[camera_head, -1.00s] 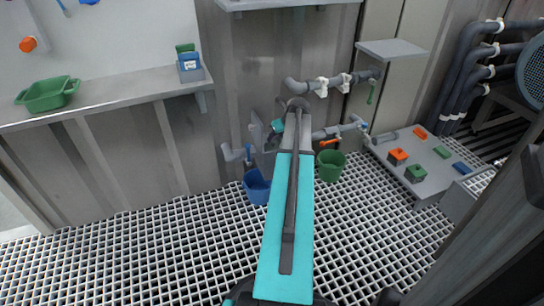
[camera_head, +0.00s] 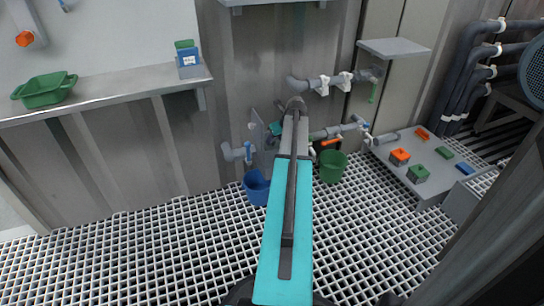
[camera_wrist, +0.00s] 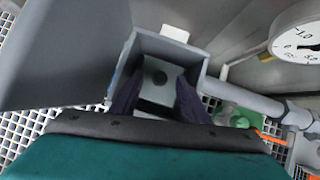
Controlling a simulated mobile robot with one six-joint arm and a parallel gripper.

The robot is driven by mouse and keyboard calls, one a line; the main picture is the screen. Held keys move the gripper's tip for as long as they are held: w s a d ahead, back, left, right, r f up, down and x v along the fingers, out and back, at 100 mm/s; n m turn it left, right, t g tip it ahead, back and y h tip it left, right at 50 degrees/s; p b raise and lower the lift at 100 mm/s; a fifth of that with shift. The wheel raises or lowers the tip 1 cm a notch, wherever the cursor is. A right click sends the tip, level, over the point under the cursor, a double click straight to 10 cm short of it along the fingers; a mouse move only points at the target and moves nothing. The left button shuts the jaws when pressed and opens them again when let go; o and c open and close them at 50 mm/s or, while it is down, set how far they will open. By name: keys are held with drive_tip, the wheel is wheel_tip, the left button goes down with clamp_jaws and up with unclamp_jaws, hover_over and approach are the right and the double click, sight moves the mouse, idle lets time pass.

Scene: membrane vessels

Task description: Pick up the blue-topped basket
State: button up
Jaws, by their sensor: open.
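No piece is clearly a blue-topped basket. A low piece with a blue top (camera_head: 464,168) sits at the right end of the grey platform (camera_head: 440,180). A blue and grey box (camera_head: 189,64) stands on the wall shelf, with a green piece behind it. A blue bucket (camera_head: 257,187) is low beside my arm. My gripper (camera_wrist: 157,100) is open; its two dark fingers show in the wrist view, in front of a grey open square box (camera_wrist: 163,47) with a dark round hole inside. I cannot tell if they touch it. In the head view my arm hides most of my gripper, near the wall pipes.
Orange-topped (camera_head: 400,156) and green-topped (camera_head: 418,173) boxes stand on the platform. A green bucket (camera_head: 332,166) is right of my arm. A green basin (camera_head: 46,90) is on the shelf (camera_head: 110,92). Pipes (camera_head: 325,83) and a gauge (camera_wrist: 300,45) are close. The front grating is clear.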

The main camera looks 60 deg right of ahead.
drive_tip(key=shift+x, duration=0.8)
clamp_jaws()
